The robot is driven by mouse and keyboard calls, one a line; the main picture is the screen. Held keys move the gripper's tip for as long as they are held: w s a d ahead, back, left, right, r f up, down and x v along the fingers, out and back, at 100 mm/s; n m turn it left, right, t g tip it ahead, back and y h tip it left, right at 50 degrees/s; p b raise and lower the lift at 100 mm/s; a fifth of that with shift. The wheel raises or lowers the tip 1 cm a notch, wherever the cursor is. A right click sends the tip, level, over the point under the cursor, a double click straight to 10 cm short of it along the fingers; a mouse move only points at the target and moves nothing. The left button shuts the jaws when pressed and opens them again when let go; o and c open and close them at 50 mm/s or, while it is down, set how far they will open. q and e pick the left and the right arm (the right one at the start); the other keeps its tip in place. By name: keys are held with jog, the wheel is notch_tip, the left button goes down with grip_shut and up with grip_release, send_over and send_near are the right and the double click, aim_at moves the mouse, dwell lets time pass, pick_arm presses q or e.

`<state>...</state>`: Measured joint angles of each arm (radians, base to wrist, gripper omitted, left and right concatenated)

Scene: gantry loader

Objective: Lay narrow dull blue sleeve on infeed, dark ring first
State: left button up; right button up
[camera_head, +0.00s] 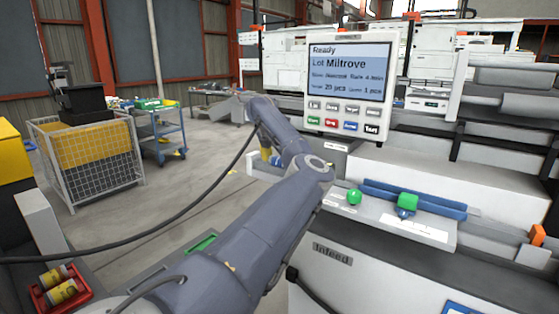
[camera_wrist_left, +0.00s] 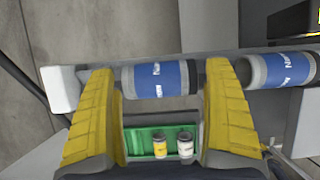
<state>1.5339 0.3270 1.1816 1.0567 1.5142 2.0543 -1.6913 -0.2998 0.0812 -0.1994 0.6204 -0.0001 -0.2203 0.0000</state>
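A blue sleeve (camera_wrist_left: 160,78) with pale lettering lies crosswise between my left gripper's fingertips in the left wrist view. Its left end is grey and a dark band shows at its right end. A second, similar blue sleeve (camera_wrist_left: 282,69) with a grey near end lies in line with it, right of the right finger. My left gripper (camera_wrist_left: 161,85) has yellow fingers, set wide apart. One finger is close to each end of the first sleeve; I cannot tell contact. In the head view my left gripper (camera_head: 266,154) shows small beyond my arm. The infeed (camera_head: 333,258) is at right. My right gripper is out of view.
A green tray (camera_wrist_left: 134,143) with two small cans lies below the fingers. A white block (camera_wrist_left: 60,89) stands left of the left finger. A control screen (camera_head: 348,80) rises behind the infeed. A wire cage (camera_head: 92,165) and a blue cart (camera_head: 160,130) stand at left.

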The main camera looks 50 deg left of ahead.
pick_arm(q)
jog(key=shift+o, duration=1.3)
jog(key=shift+r, duration=0.1)
jog(key=w+r+v, duration=0.1)
jog(key=w+v, duration=0.1)
jog(key=v, duration=1.5)
jog(key=shift+a, duration=0.2)
jog(key=shift+r, duration=0.15)
